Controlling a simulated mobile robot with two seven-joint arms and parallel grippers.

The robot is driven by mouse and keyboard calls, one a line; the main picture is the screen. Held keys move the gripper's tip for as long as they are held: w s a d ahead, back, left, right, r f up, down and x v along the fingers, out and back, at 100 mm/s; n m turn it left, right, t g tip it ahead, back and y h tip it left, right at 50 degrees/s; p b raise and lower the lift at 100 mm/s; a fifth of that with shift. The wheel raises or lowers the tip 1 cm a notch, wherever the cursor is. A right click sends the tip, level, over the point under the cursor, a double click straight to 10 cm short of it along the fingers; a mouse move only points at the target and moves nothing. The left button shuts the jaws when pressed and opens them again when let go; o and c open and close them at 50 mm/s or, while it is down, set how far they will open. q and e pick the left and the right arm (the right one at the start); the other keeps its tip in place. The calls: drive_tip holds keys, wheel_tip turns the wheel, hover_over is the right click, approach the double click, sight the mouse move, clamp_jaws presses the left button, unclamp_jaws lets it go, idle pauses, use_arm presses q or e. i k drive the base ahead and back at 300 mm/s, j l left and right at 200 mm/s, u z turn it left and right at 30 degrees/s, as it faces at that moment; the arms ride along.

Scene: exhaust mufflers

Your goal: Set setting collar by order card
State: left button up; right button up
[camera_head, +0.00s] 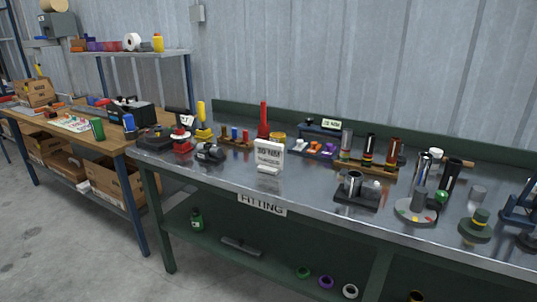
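A white order card (269,154) stands upright on the metal bench in the middle of the head view. Its large dark print seems to read "30 NM", with smaller lines I cannot read. A small lit display (331,123), its text too small to be sure of, sits on a dark blue unit behind it. A grey round disc (416,211) with coloured marks and an upright post lies on the right. I cannot tell which item is the setting collar. Neither of my grippers shows.
A wooden table (112,143) adjoins at left.

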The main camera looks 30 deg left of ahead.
sight(178, 132)
drive_tip(key=u, duration=1.5)
drive_tip(key=i+j+z, duration=0.1)
drive_tip(key=z, duration=0.25)
drive_tip(key=i+j+z, duration=0.15)
drive_tip(key=z, duration=0.2)
drive_tip(key=i+j+z, duration=0.1)
drive_tip(key=z, duration=0.2)
drive_tip(key=i+j+z, duration=0.15)
drive_tip(key=j, duration=0.25)
drive_tip(key=i+j+z, duration=0.15)
drive_tip(key=j, duration=0.2)
drive_tip(key=i+j, duration=0.15)
drive_tip(key=j, duration=0.2)
drive_tip(key=i+j, duration=0.1)
drive_tip(key=j, duration=0.2)
drive_tip(key=i+j, duration=0.15)
drive_tip(key=j, duration=0.2)
drive_tip(key=z, duration=0.05)
